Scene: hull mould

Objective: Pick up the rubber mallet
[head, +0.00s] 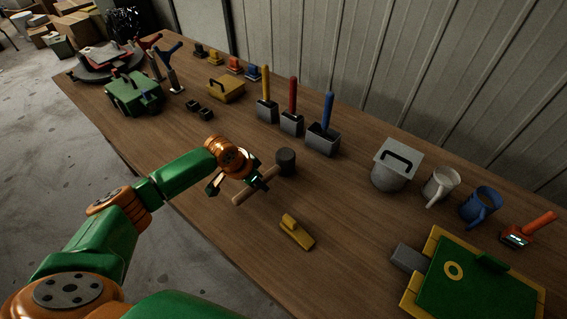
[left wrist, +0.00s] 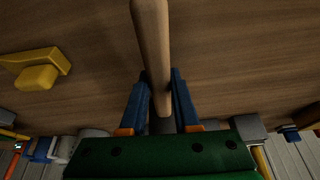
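The rubber mallet rests on the table, with a dark cylindrical head (head: 286,161) and a light wooden handle (head: 245,193) that points towards the near left. My left gripper (head: 236,185) is over the handle, its fingers spread to either side. In the left wrist view the handle (left wrist: 151,40) runs between the two blue fingers of the left gripper (left wrist: 160,90); firm contact on both sides cannot be made out. The mallet's head is mostly hidden there behind the gripper's green body. My right gripper is not in view.
A grey bucket (head: 391,174), mugs (head: 440,184) and a green-and-yellow case (head: 480,284) stand to the right. Bare wood surrounds the mallet.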

